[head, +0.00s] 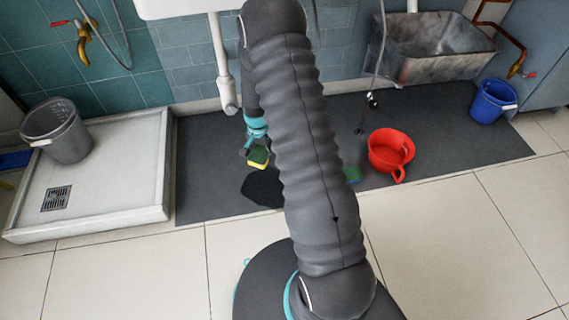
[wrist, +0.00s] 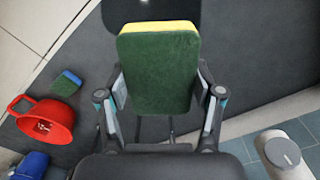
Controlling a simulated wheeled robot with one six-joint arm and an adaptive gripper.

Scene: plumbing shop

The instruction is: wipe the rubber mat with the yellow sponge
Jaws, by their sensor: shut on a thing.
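The yellow sponge (head: 258,160) has a dark green side and is held in my gripper (head: 257,145) above the mat. In the wrist view the sponge (wrist: 160,66) sits between the two fingers of my gripper (wrist: 160,88), green side toward the camera and a yellow edge at the top. The dark grey rubber mat (head: 210,180) lies on the floor along the wall. A black wet-looking patch (head: 262,190) is on the mat just below the sponge in the head view. My arm hides part of the mat's middle.
A red dipper (head: 391,152) and a blue-green sponge (head: 352,174) lie on the mat right of my arm. A blue bucket (head: 491,102) stands at the far right. A white shower tray (head: 105,195) with a grey bucket (head: 57,130) borders the mat's left. A drain pipe (head: 224,75) comes down behind.

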